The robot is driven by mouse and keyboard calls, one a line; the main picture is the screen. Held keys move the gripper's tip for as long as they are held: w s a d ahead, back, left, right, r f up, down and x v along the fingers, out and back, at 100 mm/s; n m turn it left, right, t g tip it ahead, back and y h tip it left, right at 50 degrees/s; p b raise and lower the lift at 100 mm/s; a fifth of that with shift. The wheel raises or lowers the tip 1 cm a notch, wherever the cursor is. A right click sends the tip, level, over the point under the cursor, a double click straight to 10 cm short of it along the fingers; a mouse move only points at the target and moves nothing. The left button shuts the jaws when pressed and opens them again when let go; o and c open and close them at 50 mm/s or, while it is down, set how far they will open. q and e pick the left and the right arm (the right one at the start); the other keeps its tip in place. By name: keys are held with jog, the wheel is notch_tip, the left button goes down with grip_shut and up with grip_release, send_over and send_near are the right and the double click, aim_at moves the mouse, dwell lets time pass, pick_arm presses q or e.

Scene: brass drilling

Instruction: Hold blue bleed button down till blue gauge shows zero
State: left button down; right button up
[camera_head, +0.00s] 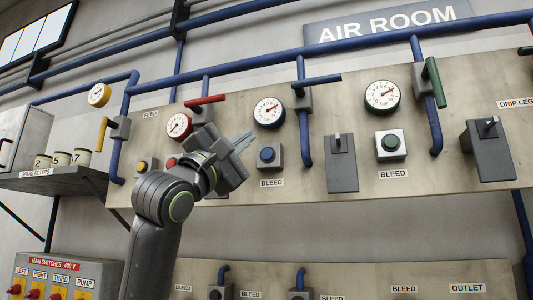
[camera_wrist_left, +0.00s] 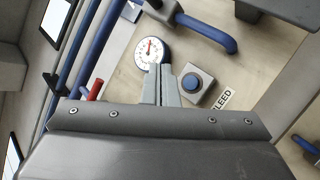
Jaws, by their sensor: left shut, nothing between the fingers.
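The blue bleed button (camera_head: 267,154) sits on a grey box on the beige panel, above a BLEED label. It also shows in the left wrist view (camera_wrist_left: 191,82), just right of my fingertips. The blue-rimmed gauge (camera_head: 269,112) is above the button, and its needle points to the upper right, though the scale is too small to read. The gauge also shows in the left wrist view (camera_wrist_left: 152,52). My left gripper (camera_head: 243,142) is shut and empty, left of the button and apart from it in the picture. My right gripper is in neither view.
A red-rimmed gauge (camera_head: 178,126) and red handle (camera_head: 205,99) are left of the blue gauge. A green button box (camera_head: 390,143) and green-rimmed gauge (camera_head: 382,96) are to the right. Blue pipes (camera_head: 305,140) and a grey lever box (camera_head: 341,165) stand out beside the blue button.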

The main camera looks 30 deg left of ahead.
aim_at(267, 154)
pick_arm(q)
jog(key=shift+w+a+p, duration=0.35)
jog(key=shift+w+p, duration=0.25)
jog(key=shift+w, duration=0.75)
jog(key=shift+w+a+p, duration=0.3)
jog(key=shift+w+p, duration=0.3)
jog(key=shift+w, duration=0.75)
jog(key=shift+w+a+p, duration=0.35)
jog(key=shift+w+p, duration=0.25)
jog(key=shift+w, duration=0.75)
jog(key=shift+w, duration=0.15)
jog(key=shift+w+h, duration=0.25)
jog(key=shift+h, duration=0.05)
jog(key=shift+w+a, duration=0.2)
jog(key=shift+w, duration=0.25)
jog(key=shift+s, duration=0.1)
dwell(2.3)
jog(key=shift+s+d+f+b, duration=0.2)
jog(key=shift+s+b, duration=0.3)
jog(key=shift+b, duration=0.25)
jog(key=shift+s+r, duration=0.1)
jog(key=shift+s, duration=0.05)
jog(key=shift+s, duration=0.15)
